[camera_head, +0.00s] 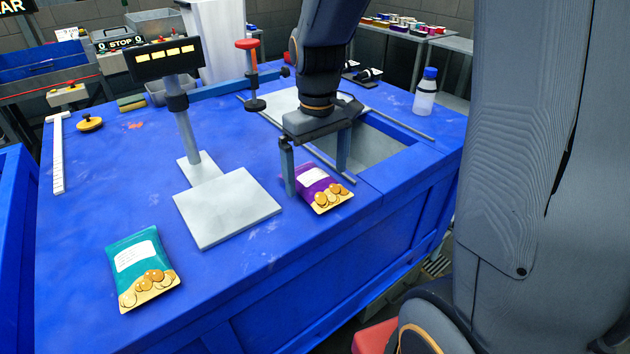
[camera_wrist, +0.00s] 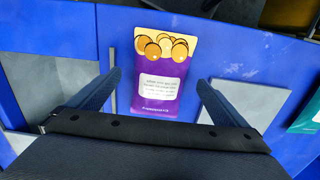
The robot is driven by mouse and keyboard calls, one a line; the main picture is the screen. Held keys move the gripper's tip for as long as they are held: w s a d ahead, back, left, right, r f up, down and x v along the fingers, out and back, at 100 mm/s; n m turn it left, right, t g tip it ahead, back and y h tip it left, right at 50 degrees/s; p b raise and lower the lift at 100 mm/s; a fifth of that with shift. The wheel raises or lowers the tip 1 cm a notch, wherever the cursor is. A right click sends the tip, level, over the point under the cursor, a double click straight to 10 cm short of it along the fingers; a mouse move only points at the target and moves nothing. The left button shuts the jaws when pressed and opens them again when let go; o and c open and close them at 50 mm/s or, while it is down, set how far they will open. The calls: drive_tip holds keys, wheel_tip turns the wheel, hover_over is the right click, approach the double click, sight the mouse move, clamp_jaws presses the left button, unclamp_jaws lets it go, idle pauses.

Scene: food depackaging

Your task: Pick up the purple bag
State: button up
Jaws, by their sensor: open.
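The purple bag (camera_head: 316,183) lies flat on the blue table near its front edge, just left of the sunken bin. It has a white label and a picture of round golden pieces. In the wrist view the purple bag (camera_wrist: 160,102) lies between the two fingers, with a gap on each side. My gripper (camera_head: 318,187) is open above the bag, one finger to its left and one behind it at the right. In the wrist view my gripper (camera_wrist: 158,76) has its fingers spread wide. Nothing is held.
A teal bag (camera_head: 141,243) lies at the front left. A scale with a grey plate (camera_head: 228,207) and a display post (camera_head: 187,133) stands left of the purple bag. The sunken bin (camera_head: 375,142) is at the right, with a white bottle (camera_head: 425,98) behind it.

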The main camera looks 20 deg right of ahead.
sight(317, 179)
drive_tip(key=shift+f, duration=1.25)
drive_tip(key=c, duration=1.2)
drive_tip(key=shift+r, duration=0.15)
wheel_tip(317, 179, up, 10)
drive_tip(key=shift+f+b, duration=0.1)
drive_tip(key=shift+b, duration=0.6)
